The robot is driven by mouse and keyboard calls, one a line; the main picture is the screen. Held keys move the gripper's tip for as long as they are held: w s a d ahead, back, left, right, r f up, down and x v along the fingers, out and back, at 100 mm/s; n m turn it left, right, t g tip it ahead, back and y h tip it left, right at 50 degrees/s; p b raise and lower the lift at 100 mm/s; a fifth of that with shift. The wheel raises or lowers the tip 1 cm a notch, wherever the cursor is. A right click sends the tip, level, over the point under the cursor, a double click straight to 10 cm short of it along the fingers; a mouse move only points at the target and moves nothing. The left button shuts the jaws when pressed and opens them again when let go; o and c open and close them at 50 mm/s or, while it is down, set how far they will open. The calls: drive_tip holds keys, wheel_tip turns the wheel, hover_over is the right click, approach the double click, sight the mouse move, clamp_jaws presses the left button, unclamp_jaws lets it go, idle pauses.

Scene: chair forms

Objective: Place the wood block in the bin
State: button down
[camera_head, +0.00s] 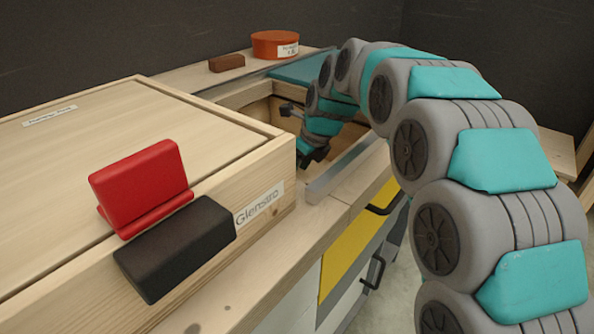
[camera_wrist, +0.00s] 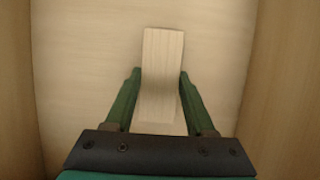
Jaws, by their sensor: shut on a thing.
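The wood block (camera_wrist: 162,48) is pale, with straight grain, and shows in the middle of the wrist view. My gripper (camera_wrist: 160,74) has its two green fingers closed on the block's sides. A pale wooden floor lies beyond the block, with wooden walls at the left and right. I cannot tell whether the block touches the floor. In the head view my arm reaches down into an open wooden compartment (camera_head: 258,108), which may be the bin. The fingertips and the block are hidden there by the large wooden box's edge.
A large wooden box (camera_head: 75,130) fills the left, with a red stand (camera_head: 140,185) and a dark block (camera_head: 175,248) on it. A round orange container (camera_head: 272,43) and a brown block (camera_head: 226,62) lie behind. A metal rail (camera_head: 345,170) edges the opening.

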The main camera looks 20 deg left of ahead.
drive_tip(key=shift+f, duration=0.1)
drive_tip(key=shift+c, duration=1.2)
unclamp_jaws()
drive_tip(key=v, duration=1.2)
